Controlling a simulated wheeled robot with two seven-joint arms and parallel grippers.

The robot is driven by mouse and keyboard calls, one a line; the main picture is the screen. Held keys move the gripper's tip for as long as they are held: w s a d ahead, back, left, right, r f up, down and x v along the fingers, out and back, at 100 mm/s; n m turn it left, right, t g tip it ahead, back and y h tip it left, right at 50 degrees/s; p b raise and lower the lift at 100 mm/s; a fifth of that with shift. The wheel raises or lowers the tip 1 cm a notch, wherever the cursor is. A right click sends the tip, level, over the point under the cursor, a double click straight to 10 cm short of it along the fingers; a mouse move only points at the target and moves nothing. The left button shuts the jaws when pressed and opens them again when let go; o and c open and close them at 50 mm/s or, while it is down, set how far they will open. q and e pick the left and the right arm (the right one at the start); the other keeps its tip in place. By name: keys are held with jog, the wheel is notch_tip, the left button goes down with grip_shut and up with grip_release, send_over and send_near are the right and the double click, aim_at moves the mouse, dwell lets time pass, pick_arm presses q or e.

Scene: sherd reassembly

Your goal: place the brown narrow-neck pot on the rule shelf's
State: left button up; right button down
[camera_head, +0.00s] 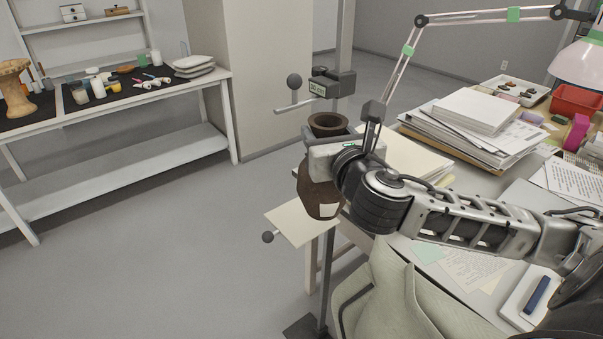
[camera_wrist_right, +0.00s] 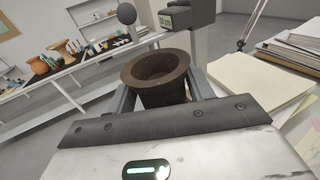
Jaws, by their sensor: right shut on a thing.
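The brown narrow-neck pot (camera_head: 318,195) is upright, with a flared dark rim and a pale patch low on its body. My right gripper (camera_head: 325,140) is shut around its neck and hides part of it. In the right wrist view the pot's open mouth (camera_wrist_right: 156,72) shows between the fingers. The rule shelf (camera_head: 287,222) is a pale flat plate with a round knob at its left. The pot's base overlaps the plate's right part in the head view; I cannot tell whether they touch. My left gripper is out of view.
The rule's post (camera_head: 344,40) carries an upper arm with a ball and a "20 cm" label (camera_head: 318,88). Right of the pot is a desk with paper stacks (camera_head: 470,120) and a lamp (camera_head: 580,65). A white workbench (camera_head: 150,90) stands left, with open floor between.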

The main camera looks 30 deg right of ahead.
jog(key=w+d+f+b, duration=0.1)
jog(key=w+f, duration=0.9)
jog(key=f, duration=0.1)
jog(key=shift+w+d, duration=0.2)
jog(key=shift+d, duration=0.1)
jog(key=shift+f, duration=0.2)
jog(key=c, duration=0.6)
grip_release()
jog(key=shift+f, duration=0.1)
